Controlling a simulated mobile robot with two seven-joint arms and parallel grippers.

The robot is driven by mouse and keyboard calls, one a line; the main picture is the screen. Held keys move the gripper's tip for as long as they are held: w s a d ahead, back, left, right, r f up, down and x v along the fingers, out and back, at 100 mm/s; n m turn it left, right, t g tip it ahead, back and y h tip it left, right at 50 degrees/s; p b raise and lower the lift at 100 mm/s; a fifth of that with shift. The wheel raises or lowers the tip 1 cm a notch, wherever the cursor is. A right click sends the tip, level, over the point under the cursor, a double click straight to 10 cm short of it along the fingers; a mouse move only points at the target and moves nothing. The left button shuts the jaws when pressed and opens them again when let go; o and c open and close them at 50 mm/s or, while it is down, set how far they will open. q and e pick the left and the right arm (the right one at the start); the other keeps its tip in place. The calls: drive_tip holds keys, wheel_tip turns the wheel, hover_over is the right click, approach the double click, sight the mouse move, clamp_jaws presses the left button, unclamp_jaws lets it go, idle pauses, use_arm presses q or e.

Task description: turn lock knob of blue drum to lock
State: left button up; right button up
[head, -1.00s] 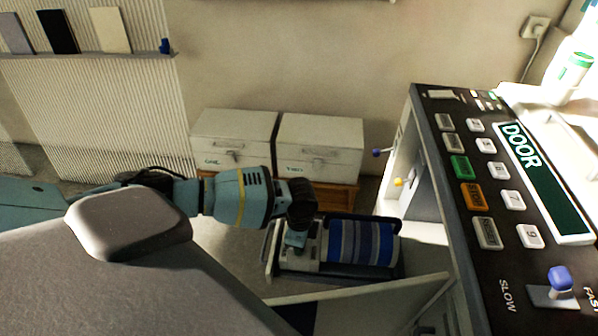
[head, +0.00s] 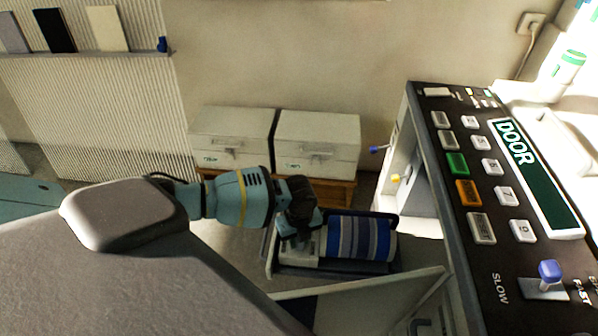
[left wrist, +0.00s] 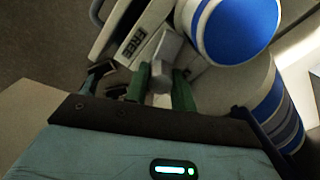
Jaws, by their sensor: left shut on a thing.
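The blue drum (head: 346,238), with blue, white and grey stripes, lies in a dark-framed tray (head: 272,262) low in front of the boxes. It also shows in the left wrist view (left wrist: 240,28), with a blue end face. The grey lock knob (left wrist: 168,48) stands beside a plate marked FREE (left wrist: 131,44). My left gripper (head: 297,240) points down at the left end of the drum. In the left wrist view its green fingers (left wrist: 160,86) are shut on the knob, one on each side. The knob is hidden by the gripper in the head view. My right gripper is out of view.
A control panel (head: 480,218) with a DOOR display stands at the right. An open pale door (head: 385,298) is in front of the drum. Two white boxes (head: 232,140) (head: 318,145) stand on a wooden base behind.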

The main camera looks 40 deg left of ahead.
use_arm(q)
drive_tip(key=shift+f+m, duration=0.1)
drive_tip(key=shift+m, duration=1.6)
drive_tip(key=o, duration=1)
wheel_tip(320, 180, up, 8)
drive_tip(key=shift+p, duration=0.4)
drive_tip(key=shift+s+f, duration=0.1)
